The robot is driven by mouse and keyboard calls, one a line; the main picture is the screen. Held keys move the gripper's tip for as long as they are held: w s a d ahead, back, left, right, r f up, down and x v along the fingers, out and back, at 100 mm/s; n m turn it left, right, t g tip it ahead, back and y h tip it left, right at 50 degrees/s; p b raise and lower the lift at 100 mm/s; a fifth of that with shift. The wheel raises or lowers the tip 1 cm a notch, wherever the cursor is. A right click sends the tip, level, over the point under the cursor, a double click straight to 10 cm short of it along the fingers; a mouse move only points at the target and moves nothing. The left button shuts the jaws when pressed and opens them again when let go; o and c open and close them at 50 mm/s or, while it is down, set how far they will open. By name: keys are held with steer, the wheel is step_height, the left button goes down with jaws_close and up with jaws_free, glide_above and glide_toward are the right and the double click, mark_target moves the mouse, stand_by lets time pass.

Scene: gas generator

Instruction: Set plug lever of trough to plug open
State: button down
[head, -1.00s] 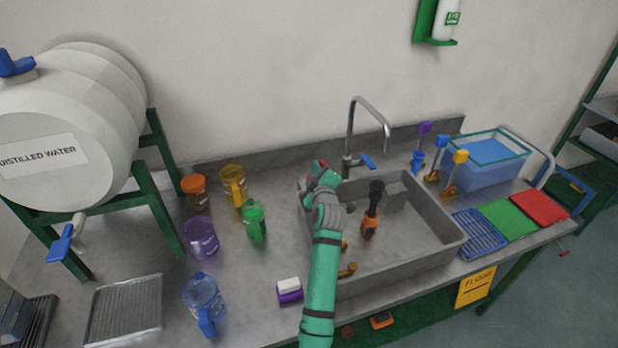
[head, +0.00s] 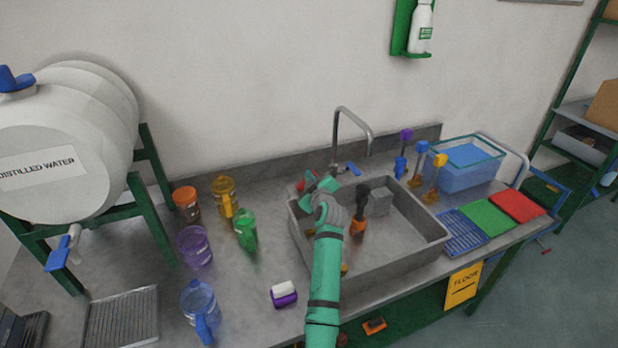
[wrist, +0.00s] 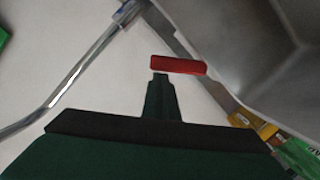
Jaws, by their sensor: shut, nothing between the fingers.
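The trough (head: 425,232) is a grey sink basin set in the bench. A small red lever (head: 308,181) shows at its back left corner, mostly hidden behind my gripper (head: 311,183). In the wrist view the red lever (wrist: 179,65) is a short bar lying crosswise just beyond the tips of my gripper (wrist: 160,78). The fingers are shut with nothing between them. The tips look very close to the bar's left end; I cannot tell whether they touch. The basin wall fills the upper right of the wrist view.
A steel faucet (head: 352,125) with a blue handle stands behind the basin. An orange and black tool (head: 359,212) stands in the basin. A blue tub (head: 468,176) is at the right.

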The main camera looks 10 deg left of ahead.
steer(key=s+d+r, duration=0.2)
steer(key=s+r, duration=0.2)
steer(key=s, duration=0.6)
steer(key=shift+s+r, duration=0.15)
steer(key=shift+r, duration=0.25)
